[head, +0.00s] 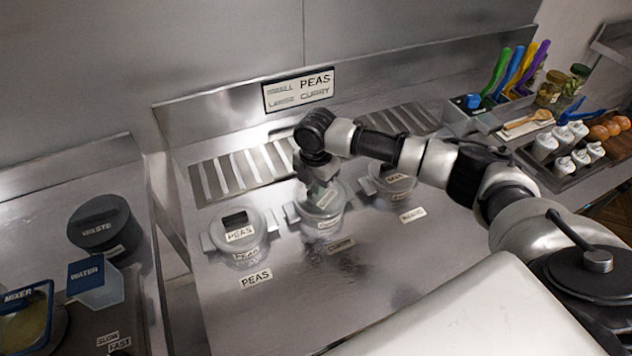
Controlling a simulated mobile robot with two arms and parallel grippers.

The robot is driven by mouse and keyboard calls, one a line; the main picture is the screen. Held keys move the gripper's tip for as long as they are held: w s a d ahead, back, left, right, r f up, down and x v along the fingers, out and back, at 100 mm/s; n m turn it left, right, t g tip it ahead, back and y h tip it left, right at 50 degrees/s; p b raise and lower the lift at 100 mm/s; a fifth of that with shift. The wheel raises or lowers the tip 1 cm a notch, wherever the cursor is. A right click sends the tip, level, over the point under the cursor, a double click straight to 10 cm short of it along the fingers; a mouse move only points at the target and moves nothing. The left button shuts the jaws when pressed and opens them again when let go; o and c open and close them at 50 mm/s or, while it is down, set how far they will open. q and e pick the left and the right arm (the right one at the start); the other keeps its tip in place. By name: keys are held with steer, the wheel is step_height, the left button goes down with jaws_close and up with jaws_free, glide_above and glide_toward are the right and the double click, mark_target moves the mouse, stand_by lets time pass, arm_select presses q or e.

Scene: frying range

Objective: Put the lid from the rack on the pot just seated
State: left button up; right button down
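My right gripper (319,180) points down over the middle pot (318,220), its arm reaching in from the right. A clear lid (333,197) with a label is at the top of this pot, directly under the gripper. The fingertips are at the lid's handle area, but the handle is hidden and I cannot tell whether they grip it. I also cannot tell whether the lid rests fully on the rim. My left gripper is not in view.
A lidded pot (238,253) labelled PEAS stands left; another pot (394,188) stands right, partly behind my arm. Slotted panels (240,172) run along the back below a PEAS and CURRY sign (298,90). A WASTE bin (104,226) is far left.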

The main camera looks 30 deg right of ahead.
steer(key=shift+f, duration=0.2)
stand_by(0.5)
steer(key=c, duration=0.5)
jaws_free()
step_height(320, 180, up, 7)
steer(key=p, duration=0.8)
stand_by(0.6)
